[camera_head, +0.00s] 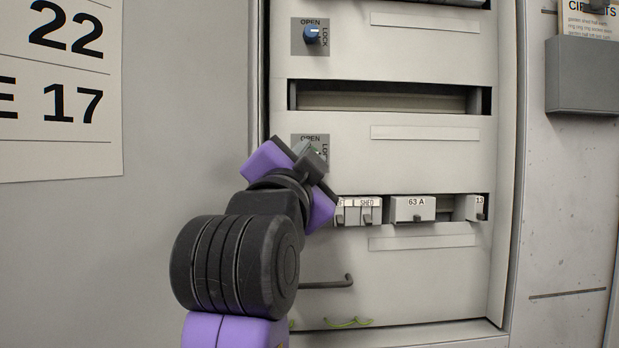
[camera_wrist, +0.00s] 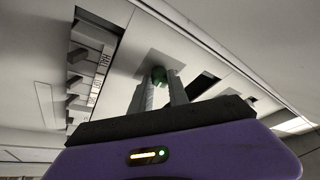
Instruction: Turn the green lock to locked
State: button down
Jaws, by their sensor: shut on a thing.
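The green lock (camera_wrist: 159,75) is a small round knob on a panel, seen in the wrist view between my fingertips. My gripper (camera_wrist: 164,80) is shut on it, with one grey finger on each side. In the head view my gripper (camera_head: 312,158) is at the lock's square plate (camera_head: 299,138), which reads OPEN at the top and LOCK down the right side. My gripper hides most of the knob there, and I cannot tell which way it points.
A blue lock (camera_head: 312,34) sits on the panel above. A dark slot (camera_head: 390,98) lies between the panels. Breakers, including one marked 63 A (camera_head: 412,208), are in a row to the lower right. A dark hooked handle (camera_head: 330,283) sticks out below. A wall box (camera_head: 583,75) is at right.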

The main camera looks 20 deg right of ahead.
jog(key=shift+m+g+b, duration=0.35)
jog(key=shift+m+g, duration=0.05)
jog(key=shift+m, duration=0.4)
jog(key=c, duration=1.3)
grip_release()
jog(key=v, duration=0.7)
jog(key=shift+s+a+f, duration=0.15)
jog(key=shift+s+a, duration=0.1)
jog(key=shift+a, duration=0.05)
